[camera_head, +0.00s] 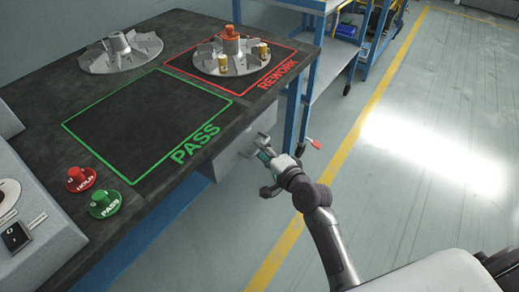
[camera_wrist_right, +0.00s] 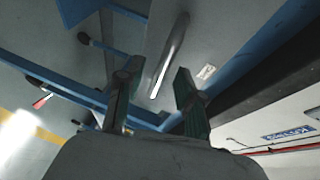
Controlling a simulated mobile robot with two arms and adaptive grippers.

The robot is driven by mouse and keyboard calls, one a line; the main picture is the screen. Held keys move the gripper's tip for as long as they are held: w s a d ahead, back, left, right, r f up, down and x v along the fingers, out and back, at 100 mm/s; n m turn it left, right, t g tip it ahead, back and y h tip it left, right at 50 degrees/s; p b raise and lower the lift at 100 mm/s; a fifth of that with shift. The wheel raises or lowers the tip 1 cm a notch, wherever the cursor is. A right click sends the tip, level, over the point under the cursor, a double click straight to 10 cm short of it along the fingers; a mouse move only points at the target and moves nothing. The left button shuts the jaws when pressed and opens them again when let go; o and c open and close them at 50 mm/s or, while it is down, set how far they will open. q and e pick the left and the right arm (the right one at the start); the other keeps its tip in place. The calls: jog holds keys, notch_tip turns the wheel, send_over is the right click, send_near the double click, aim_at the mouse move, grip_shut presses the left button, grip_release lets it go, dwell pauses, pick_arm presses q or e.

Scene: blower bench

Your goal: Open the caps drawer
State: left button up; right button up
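The grey drawer (camera_head: 232,158) hangs under the bench top, below the PASS square; it looks shut. Its metal bar handle (camera_wrist_right: 172,50) shows in the wrist view, and in the head view it is partly hidden by my gripper. A small pale label (camera_wrist_right: 207,72) is on the drawer front; I cannot read it. My right gripper (camera_head: 264,152) is at the handle, and in the wrist view its two fingers (camera_wrist_right: 157,72) are apart with the bar between and just beyond their tips. I cannot tell whether they touch it. My left gripper is not in view.
The bench top (camera_head: 60,105) overhangs the drawer. It bears a rotor (camera_head: 120,52), another with an orange-red part on the REWORK square (camera_head: 232,55), and HOLD (camera_head: 80,178) and PASS (camera_head: 105,203) buttons. A blue rack (camera_head: 325,75) stands behind. Floor right is clear.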

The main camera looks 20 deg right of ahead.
jog(key=shift+x, duration=1)
grip_shut()
